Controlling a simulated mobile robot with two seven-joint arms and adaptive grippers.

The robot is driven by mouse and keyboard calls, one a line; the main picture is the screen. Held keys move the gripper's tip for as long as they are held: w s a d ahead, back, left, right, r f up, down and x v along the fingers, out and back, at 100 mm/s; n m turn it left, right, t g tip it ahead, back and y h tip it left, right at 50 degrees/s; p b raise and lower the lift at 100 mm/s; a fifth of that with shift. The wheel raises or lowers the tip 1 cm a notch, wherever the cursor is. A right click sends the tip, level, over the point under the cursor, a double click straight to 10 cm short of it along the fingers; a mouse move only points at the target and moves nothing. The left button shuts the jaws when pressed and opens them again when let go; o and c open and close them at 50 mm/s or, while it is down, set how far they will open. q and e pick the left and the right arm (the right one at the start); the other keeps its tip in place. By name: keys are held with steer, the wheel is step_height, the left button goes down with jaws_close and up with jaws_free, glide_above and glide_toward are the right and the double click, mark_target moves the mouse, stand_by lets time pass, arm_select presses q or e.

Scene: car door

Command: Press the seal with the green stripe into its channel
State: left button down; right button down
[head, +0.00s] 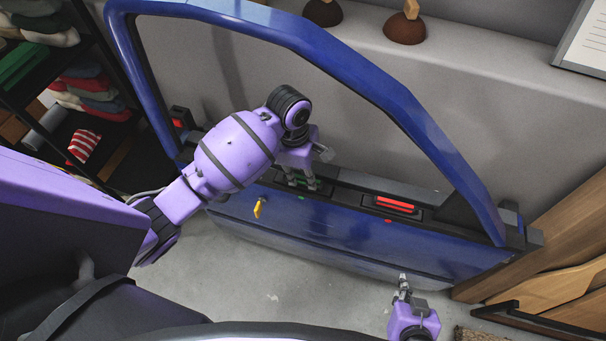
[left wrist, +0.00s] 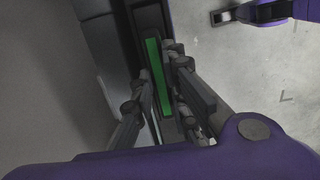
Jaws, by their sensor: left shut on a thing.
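The blue car door (head: 330,232) stands with a dark ledge along the top of its panel. The seal with the green stripe (left wrist: 158,85) lies lengthwise along a dark slot in the left wrist view. My left gripper (head: 303,183) is down at the ledge, its fingers on either side of this seal and shut on it. In the head view the gripper mostly hides the seal. How deep it sits in its channel I cannot tell. My right gripper (head: 403,284) is low in front of the door, apart from it; its finger gap is unclear.
A red-striped seal (head: 395,204) lies on the ledge to the right, above a red dot (head: 388,221). A green dot (head: 300,198) is below my left gripper. A yellow piece (head: 258,207) sits on the panel. Shelves stand left, wooden boards (head: 550,260) right. The floor before the door is clear.

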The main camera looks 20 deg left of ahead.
mark_target(300, 177)
arm_select(q)
steer(key=shift+s+f, duration=0.35)
steer(key=shift+f, duration=0.4)
steer(key=c, duration=1.7)
jaws_free()
steer(key=shift+f, duration=0.25)
steer(key=shift+c, duration=0.2)
steer(key=shift+w+r, duration=0.15)
steer(key=shift+r, duration=0.1)
steer(key=shift+r, duration=0.15)
steer(key=r, duration=0.5)
steer(key=a+r, duration=0.1)
steer(key=r, duration=0.2)
steer(key=shift+w+r, duration=0.15)
steer(key=shift+r, duration=0.15)
steer(key=shift+d, duration=0.1)
